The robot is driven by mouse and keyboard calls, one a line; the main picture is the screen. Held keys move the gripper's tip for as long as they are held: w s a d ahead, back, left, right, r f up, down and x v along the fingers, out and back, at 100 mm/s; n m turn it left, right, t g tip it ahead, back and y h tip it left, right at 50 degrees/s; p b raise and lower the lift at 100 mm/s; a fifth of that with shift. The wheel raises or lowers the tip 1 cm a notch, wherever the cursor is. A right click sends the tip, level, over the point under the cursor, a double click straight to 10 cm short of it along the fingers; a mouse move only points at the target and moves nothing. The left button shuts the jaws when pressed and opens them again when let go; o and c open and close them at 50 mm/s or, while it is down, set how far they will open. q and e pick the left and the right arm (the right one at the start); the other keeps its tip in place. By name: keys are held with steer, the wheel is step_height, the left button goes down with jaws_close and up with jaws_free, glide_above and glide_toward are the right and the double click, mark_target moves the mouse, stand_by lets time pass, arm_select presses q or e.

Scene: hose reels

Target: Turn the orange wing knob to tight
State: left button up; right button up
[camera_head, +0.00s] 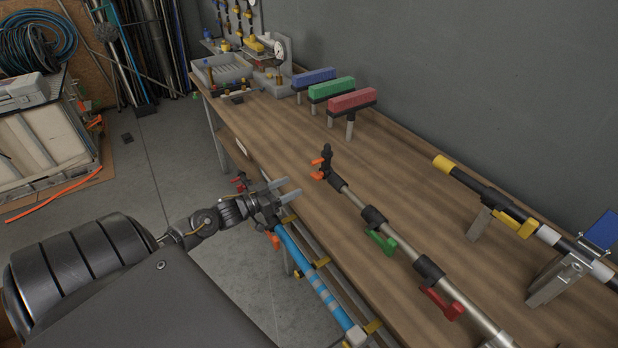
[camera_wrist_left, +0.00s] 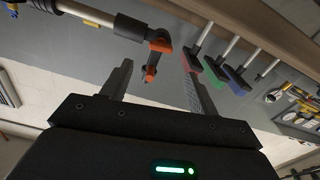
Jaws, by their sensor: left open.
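The orange wing knob (camera_head: 318,175) is at the far end of a grey pole (camera_head: 401,243) with black collars, near the table's left edge. In the left wrist view the orange knob (camera_wrist_left: 150,74) shows beyond and between the fingers, below a black fitting on the pole's end. My left gripper (camera_head: 287,189) is open and empty, just left of the knob in the head view and apart from it. In the wrist view its two fingers (camera_wrist_left: 157,62) stand wide apart. My right gripper is in neither view.
Green (camera_head: 382,243) and red (camera_head: 441,304) levers sit along the same pole. A second pole with a yellow lever (camera_head: 514,222) lies right. Blue, green and red T-handles (camera_head: 352,100) stand behind. A blue pole (camera_head: 309,281) is below the table's (camera_head: 300,224) edge.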

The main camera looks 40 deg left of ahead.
mark_target(313, 177)
arm_select(q)
steer(key=p+x, duration=0.1)
steer(key=x, duration=0.7)
steer(key=c, duration=1)
